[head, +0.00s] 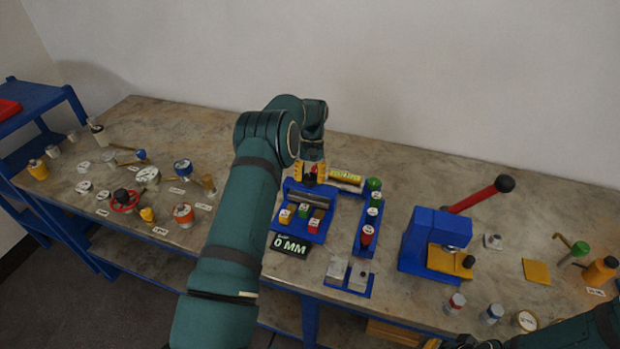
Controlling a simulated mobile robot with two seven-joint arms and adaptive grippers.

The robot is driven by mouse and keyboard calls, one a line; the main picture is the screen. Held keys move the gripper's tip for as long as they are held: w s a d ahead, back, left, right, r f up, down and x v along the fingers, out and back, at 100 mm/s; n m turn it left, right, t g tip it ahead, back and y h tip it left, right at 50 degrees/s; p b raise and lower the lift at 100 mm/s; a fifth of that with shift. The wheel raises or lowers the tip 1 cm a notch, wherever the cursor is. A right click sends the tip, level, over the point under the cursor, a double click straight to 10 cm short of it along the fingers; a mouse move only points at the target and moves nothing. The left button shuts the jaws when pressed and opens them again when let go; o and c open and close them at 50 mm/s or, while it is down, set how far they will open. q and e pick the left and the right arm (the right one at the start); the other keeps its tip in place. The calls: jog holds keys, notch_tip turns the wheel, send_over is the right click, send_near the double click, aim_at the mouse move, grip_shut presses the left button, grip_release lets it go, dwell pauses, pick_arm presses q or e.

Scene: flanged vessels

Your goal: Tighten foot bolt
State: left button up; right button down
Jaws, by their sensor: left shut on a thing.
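My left arm reaches from the bottom over the bench. My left gripper (311,175), with yellow fingers, points down at the back of a blue fixture (291,228). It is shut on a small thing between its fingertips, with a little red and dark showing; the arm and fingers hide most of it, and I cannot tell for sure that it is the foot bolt. The fixture holds a grey cylinder and several small coloured blocks, with a "0 MM" display (290,245) in front. My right gripper (450,343) is cut off at the bottom edge, so its jaws do not show clearly.
A blue rack (362,243) with coloured-top pieces and a yellow-labelled roll (345,181) stand close right of the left gripper. A blue press (435,243) with a red lever stands further right. Several flanged parts and a red handwheel (125,200) lie left.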

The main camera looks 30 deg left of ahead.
pick_arm(q)
jog(key=m+y, duration=0.1)
jog(key=m, duration=0.2)
jog(key=m+y, duration=0.1)
jog(key=m, duration=0.2)
jog(key=shift+s+d+f+m+g, duration=0.1)
jog(key=shift+s+f+m+g, duration=0.05)
jog(key=shift+m+g, duration=0.15)
jog(key=shift+y, duration=0.3)
jog(key=o, duration=1.2)
jog(key=v, duration=1.2)
